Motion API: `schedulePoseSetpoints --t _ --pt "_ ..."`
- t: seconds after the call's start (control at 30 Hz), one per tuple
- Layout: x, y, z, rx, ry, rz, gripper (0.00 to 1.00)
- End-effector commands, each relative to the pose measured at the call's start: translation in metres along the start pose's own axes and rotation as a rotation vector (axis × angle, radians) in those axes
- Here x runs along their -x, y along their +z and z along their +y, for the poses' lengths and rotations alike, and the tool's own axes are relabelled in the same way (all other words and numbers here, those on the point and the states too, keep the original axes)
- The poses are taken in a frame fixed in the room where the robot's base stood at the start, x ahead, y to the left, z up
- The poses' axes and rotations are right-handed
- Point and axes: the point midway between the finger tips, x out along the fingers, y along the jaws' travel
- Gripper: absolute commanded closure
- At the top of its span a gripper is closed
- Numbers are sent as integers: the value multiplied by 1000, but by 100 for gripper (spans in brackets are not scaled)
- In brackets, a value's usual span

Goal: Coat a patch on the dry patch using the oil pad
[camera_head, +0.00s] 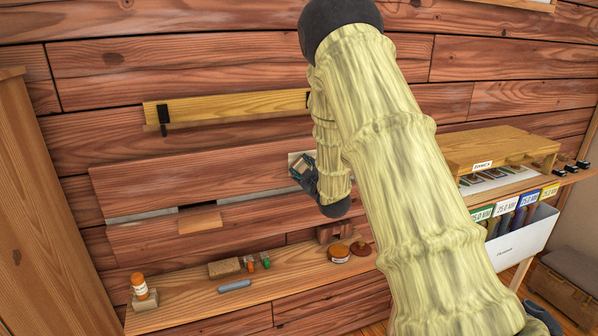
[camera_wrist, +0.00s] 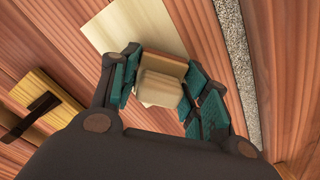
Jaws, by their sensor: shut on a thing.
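My gripper (camera_wrist: 166,82) is shut on the oil pad (camera_wrist: 158,88), a small block with a cream face and a brown wooden part, held between the teal finger pads. In the head view my gripper (camera_head: 303,172) is at the wall plank, partly behind my arm. A pale rectangular patch (camera_wrist: 135,25), which looks like the dry patch, shows on the reddish wood just beyond the fingertips. In the head view only a sliver of this patch (camera_head: 293,157) shows beside the gripper. I cannot tell whether the pad touches the surface.
A yellow wooden rail (camera_head: 230,106) with black brackets is above the plank. A shelf (camera_head: 190,297) below holds an orange bottle (camera_head: 139,284), a grey tool (camera_head: 235,286), blocks and a round tin (camera_head: 339,253). A wooden rack (camera_head: 500,147) and labelled white bin (camera_head: 520,241) stand right.

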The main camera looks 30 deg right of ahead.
Motion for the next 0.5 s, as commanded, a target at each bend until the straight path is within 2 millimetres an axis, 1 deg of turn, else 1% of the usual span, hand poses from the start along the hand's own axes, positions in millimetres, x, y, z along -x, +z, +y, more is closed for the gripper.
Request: schedulePoseSetpoints --t 0.23,0.5 --pt "0 5 5 0 1 0 73" --pt "-1 17 18 0 1 0 73"
